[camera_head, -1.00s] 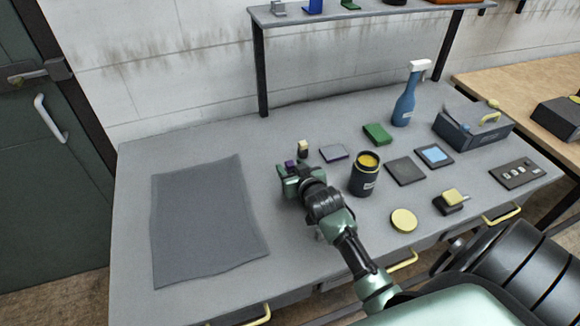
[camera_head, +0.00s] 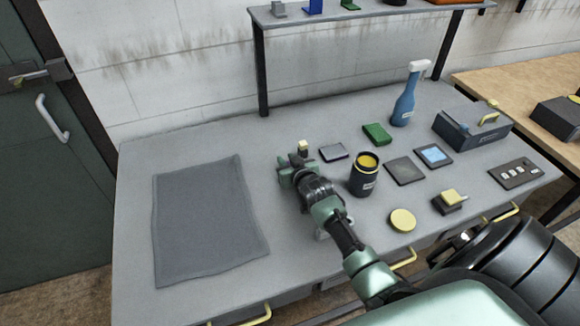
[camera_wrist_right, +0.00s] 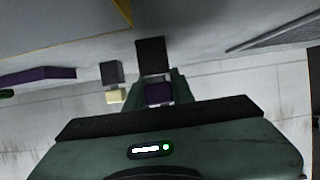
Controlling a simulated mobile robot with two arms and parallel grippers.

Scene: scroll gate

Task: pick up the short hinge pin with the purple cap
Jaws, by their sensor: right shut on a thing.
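My right gripper (camera_head: 291,166) is over the grey workbench, between the grey mat and the black can. In the right wrist view the purple cap (camera_wrist_right: 158,94) of the short hinge pin sits between the fingers of the gripper (camera_wrist_right: 158,90), which is shut on it. In the head view the pin is hidden by the gripper. A second pin with a pale yellow cap (camera_head: 303,146) stands just behind the gripper; its cap also shows in the right wrist view (camera_wrist_right: 115,96). My left gripper is not in view.
A grey mat (camera_head: 205,220) lies left on the workbench (camera_head: 300,250). The black can (camera_head: 364,180) with yellow contents stands close right of my gripper. Flat plates, a green block (camera_head: 377,134), a blue spray bottle (camera_head: 405,100) and a toolbox (camera_head: 470,132) are farther right.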

